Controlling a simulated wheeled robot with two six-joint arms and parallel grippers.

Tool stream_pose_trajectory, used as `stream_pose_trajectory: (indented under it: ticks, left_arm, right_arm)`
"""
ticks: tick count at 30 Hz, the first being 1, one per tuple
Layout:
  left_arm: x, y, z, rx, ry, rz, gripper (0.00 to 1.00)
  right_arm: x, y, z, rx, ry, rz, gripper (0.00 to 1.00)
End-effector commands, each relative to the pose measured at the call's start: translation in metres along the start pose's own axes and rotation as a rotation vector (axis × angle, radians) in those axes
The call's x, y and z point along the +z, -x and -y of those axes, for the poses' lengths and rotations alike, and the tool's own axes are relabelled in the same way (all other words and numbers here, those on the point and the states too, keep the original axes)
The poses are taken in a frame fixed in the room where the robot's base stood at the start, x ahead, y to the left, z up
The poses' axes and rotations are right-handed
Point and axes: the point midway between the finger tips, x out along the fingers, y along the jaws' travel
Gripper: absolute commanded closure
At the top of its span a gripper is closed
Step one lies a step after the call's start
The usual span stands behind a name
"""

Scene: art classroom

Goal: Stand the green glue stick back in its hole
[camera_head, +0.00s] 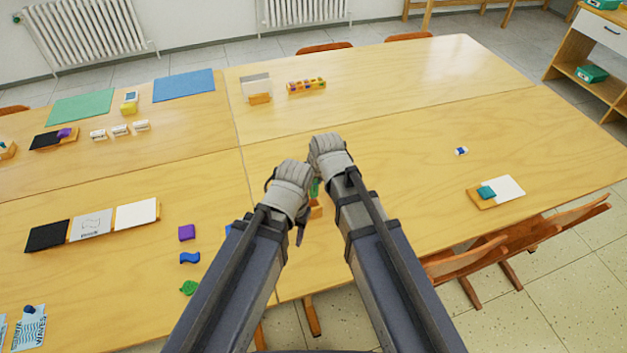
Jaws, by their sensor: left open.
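A small green piece (315,188), which looks like the green glue stick, shows in the gap between my two hands over the near middle of the table. It is mostly hidden by them, so its tilt and whether it sits in a hole cannot be told. Just below it an orange-brown wooden piece (316,212) shows, perhaps the holder, also mostly covered. My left gripper (290,178) is open, just left of the green piece. My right gripper (328,150) is just beyond and right of it; its fingers are turned away, and its grip cannot be seen.
Purple (187,232), blue (190,257) and green (189,287) small pieces lie left of my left arm. A tray with white paper (508,188) is at right. The table's right half is largely clear.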

Motion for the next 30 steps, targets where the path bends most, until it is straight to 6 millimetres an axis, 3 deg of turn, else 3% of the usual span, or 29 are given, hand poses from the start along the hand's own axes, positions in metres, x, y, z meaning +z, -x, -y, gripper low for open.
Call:
stream_pose_trajectory:
  ticks: [10,30]
  left_arm:
    - [-0.002,-0.033,-0.003,0.0,0.0,0.0,0.5]
    - [-0.002,-0.035,-0.003,0.0,0.0,0.0,0.5]
  right_arm:
    - [0.013,-0.031,0.0,0.0,0.0,0.0,1.0]
    - [0.013,-0.033,0.0,0.0,0.0,0.0,1.0]
